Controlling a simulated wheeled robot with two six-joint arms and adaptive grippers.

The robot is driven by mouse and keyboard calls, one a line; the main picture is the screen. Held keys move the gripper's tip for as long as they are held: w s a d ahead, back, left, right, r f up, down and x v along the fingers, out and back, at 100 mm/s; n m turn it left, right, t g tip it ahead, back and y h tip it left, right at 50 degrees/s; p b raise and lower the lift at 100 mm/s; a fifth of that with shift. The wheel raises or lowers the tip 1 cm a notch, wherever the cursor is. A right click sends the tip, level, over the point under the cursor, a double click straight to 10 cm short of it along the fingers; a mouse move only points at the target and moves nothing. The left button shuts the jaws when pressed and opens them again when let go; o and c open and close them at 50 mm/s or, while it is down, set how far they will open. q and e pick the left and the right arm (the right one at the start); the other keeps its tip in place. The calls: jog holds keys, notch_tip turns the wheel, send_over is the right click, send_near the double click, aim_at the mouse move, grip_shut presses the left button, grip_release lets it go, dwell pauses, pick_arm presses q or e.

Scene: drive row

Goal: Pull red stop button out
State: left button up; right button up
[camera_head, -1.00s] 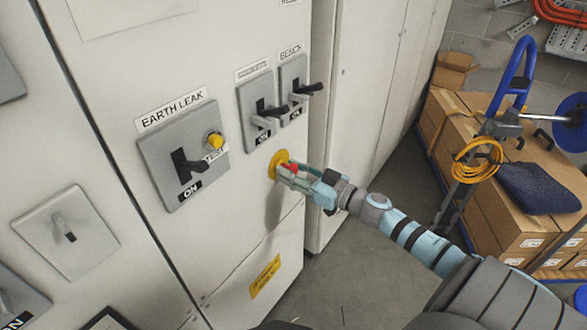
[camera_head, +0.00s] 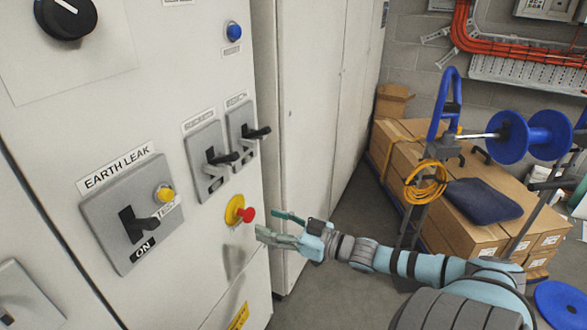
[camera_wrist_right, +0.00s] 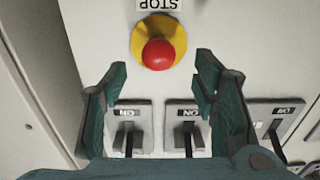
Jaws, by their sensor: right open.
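The red stop button (camera_head: 248,215) stands out from its yellow round base (camera_head: 234,211) on the cabinet front, below two small switches. In the right wrist view the red button (camera_wrist_right: 158,54) is straight ahead on its yellow ring (camera_wrist_right: 140,40), with a label reading STOP beside it. My right gripper (camera_head: 266,226) is open and empty, just to the right of and a little below the button, apart from it. In the wrist view its two fingers (camera_wrist_right: 160,72) are spread to either side of the button's line. My left gripper is not in view.
The earth leak switch (camera_head: 133,224) with a yellow test knob is to the left. Two small black-lever switches (camera_head: 214,158) (camera_head: 244,133) sit above the button. Boxes (camera_head: 470,233) and a blue cable reel (camera_head: 530,136) stand at the right. Floor between is clear.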

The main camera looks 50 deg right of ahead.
jog(key=shift+v, duration=2.8)
